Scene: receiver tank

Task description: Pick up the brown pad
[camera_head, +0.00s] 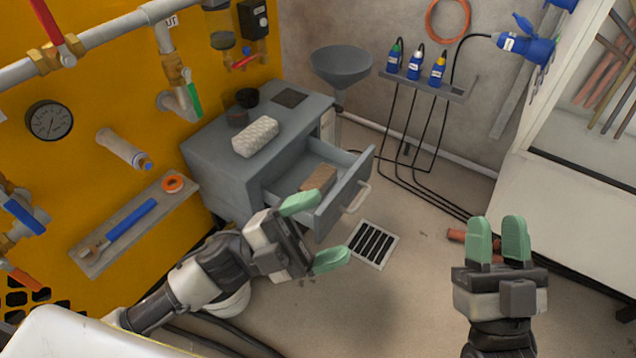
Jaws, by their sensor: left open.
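A brown pad (320,178) lies in the open drawer (342,196) of the grey cabinet (215,165). My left gripper (315,232) is open and empty, with its green fingers spread. In the picture it is just below the drawer, with one fingertip overlapping the drawer's lower left edge; I cannot tell whether they touch. My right gripper (498,226) points up at the lower right, apart from the cabinet. Its two green fingers stand a little apart with nothing between them.
On the cabinet top are a white textured roll (255,137), dark cups (246,97) and a dark flat square (290,98). A grey funnel (342,64) stands behind. A wall shelf (135,222) sticks out at left. Floor around the drain grate (372,244) is mostly clear.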

